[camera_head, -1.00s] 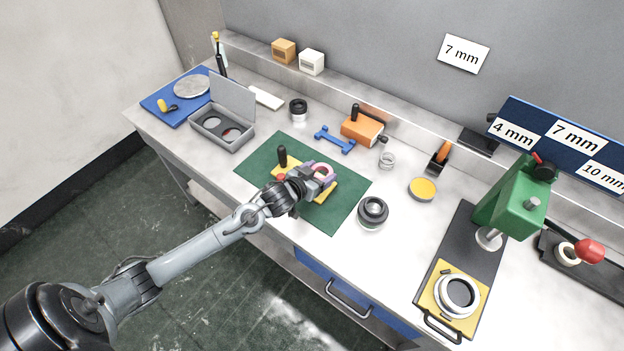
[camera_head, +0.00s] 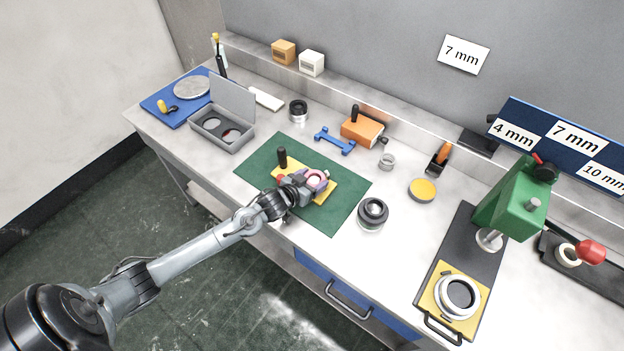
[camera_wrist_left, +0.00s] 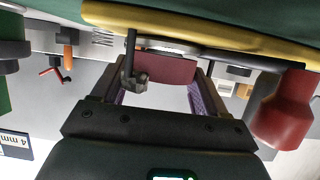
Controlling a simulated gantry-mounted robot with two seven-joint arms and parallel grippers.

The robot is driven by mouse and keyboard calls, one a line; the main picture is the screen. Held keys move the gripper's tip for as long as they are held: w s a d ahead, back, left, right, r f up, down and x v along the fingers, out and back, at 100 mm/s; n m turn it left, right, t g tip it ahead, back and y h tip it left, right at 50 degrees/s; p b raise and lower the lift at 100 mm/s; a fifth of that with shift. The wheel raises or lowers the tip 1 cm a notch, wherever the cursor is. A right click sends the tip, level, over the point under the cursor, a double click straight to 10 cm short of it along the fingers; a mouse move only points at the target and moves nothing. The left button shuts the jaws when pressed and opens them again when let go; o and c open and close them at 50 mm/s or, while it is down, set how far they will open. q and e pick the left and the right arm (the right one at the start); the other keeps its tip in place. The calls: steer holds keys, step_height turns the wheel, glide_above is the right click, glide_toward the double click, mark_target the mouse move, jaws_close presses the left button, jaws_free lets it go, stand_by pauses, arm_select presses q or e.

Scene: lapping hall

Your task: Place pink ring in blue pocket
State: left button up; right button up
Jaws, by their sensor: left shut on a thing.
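The pink ring (camera_head: 316,177) is in the jaws of my left gripper (camera_head: 314,182), over the yellow plate (camera_head: 316,198) on the green mat. In the left wrist view the ring (camera_wrist_left: 165,68) shows as a dark pink band between the two fingers, close to the yellow plate (camera_wrist_left: 200,30). I cannot tell whether it touches the plate. A grey case (camera_head: 235,146) with its lid up stands at the back left, with round pockets in it. I cannot make out a blue pocket. My right gripper is not in view.
A black-handled post (camera_head: 282,156) stands at the plate's left end. A red knob (camera_wrist_left: 285,110) is close beside the gripper in the wrist view. A lens (camera_head: 373,212) stands right of the green mat (camera_head: 338,218). A green press (camera_head: 515,200) is farther right.

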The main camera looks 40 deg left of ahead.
arm_select(q)
steer(key=shift+f, duration=0.15)
steer(key=o, duration=1.1)
steer(key=shift+f, duration=0.1)
